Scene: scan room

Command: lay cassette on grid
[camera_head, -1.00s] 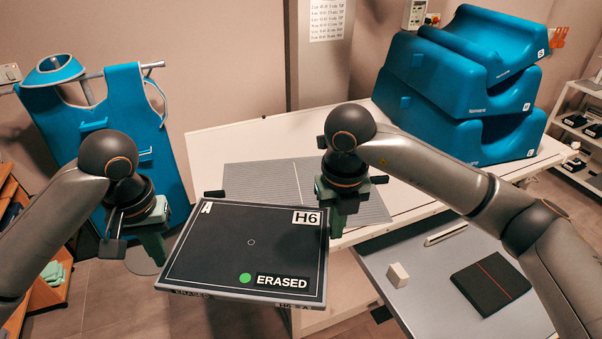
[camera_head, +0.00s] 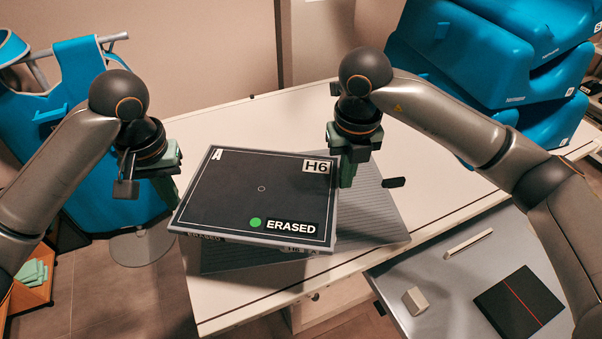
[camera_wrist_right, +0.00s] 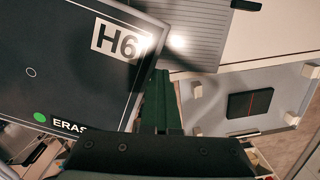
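The cassette (camera_head: 225,205) is a flat dark panel with a pale border, an "H6" label, a green dot and "ERASED". It is held nearly level over the ridged grey grid (camera_head: 375,220), which lies on the white table and is partly hidden beneath it. My left gripper (camera_head: 172,192) is at the cassette's left edge, and my right gripper (camera_head: 346,178) is at its right edge; both seem shut on it. In the right wrist view, the green finger lies along the edge of the cassette (camera_wrist_right: 65,75), with part of the grid (camera_wrist_right: 195,30) beyond. The left fingertips are largely hidden.
The white table (camera_head: 235,318) has bare room around the grid. A lower grey surface (camera_head: 450,285) at right holds a white block (camera_head: 415,300), a pale bar (camera_head: 468,243) and a dark pad with a red line (camera_head: 518,302). Blue cushions (camera_head: 480,60) stand behind right.

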